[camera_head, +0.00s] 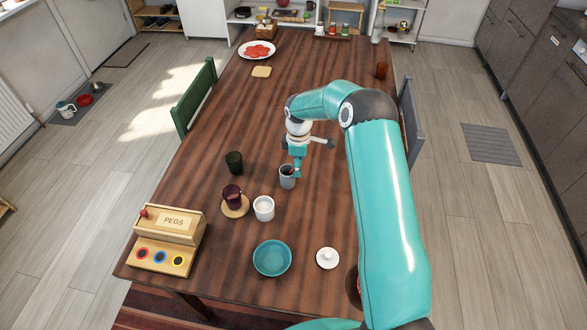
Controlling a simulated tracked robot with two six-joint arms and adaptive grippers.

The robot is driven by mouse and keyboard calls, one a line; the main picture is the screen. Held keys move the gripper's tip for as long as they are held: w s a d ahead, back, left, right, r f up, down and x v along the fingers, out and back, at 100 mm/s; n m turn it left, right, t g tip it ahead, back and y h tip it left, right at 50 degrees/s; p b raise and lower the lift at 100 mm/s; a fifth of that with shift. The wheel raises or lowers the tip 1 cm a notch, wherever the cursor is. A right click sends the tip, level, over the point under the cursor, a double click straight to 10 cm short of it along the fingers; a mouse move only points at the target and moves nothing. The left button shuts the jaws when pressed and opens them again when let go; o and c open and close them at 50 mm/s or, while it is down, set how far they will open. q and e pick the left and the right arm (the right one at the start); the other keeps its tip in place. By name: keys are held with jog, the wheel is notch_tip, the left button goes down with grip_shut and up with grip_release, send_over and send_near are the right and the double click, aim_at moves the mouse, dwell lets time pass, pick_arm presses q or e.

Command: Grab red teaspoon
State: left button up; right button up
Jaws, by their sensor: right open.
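I cannot make out a red teaspoon clearly anywhere on the wooden table (322,225). A small grey cup (287,182) stands near the middle of the table. My right gripper (297,172) points down at this cup's rim and hides part of its opening. I cannot tell whether the gripper touches the cup or what is inside it. The right gripper is open, and I see nothing held in it. My right arm reaches in from the lower right and covers part of the table. My left gripper is not in view.
Left of the cup stand a dark green glass (234,162), a dark red mug (232,193) on a coaster and a white cup (264,208).

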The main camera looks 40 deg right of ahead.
grip_shut()
jog(key=shift+r, duration=0.15)
